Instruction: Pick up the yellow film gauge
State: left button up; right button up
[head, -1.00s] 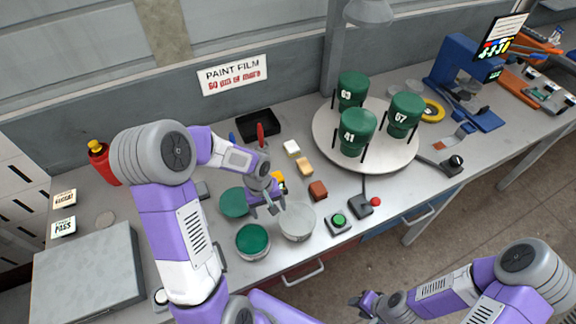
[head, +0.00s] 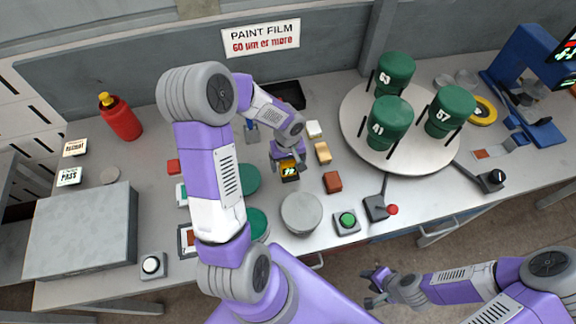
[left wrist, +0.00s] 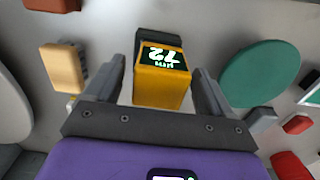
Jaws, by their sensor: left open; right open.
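The yellow film gauge (left wrist: 163,80) has a dark end and a green display reading 72. In the left wrist view it lies between the two fingers of my left gripper (left wrist: 165,85), with a gap visible on the left side. In the head view the gauge (head: 289,172) sits on the bench under my left gripper (head: 288,164), which is open and partly covers it. My right gripper (head: 372,288) is open and empty, low in front of the bench.
Close to the gauge are a green disc (head: 245,179), a grey disc (head: 301,213), a tan block (head: 323,153) and a red-brown block (head: 333,182). A round turntable (head: 352,110) with green cylinders stands to the right. A red bottle (head: 121,122) stands at left.

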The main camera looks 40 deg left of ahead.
pick_arm(q)
jog(key=shift+f, duration=0.4)
jog(key=shift+c, duration=0.3)
jog(key=c, duration=1.1)
notch_tip(320, 180, up, 10)
jog(key=shift+r+p, duration=0.1)
jog(key=shift+p, duration=0.65)
jog(key=shift+c, duration=0.2)
jog(key=o, duration=0.6)
jog(key=c, duration=0.3)
jog(key=shift+c, duration=0.2)
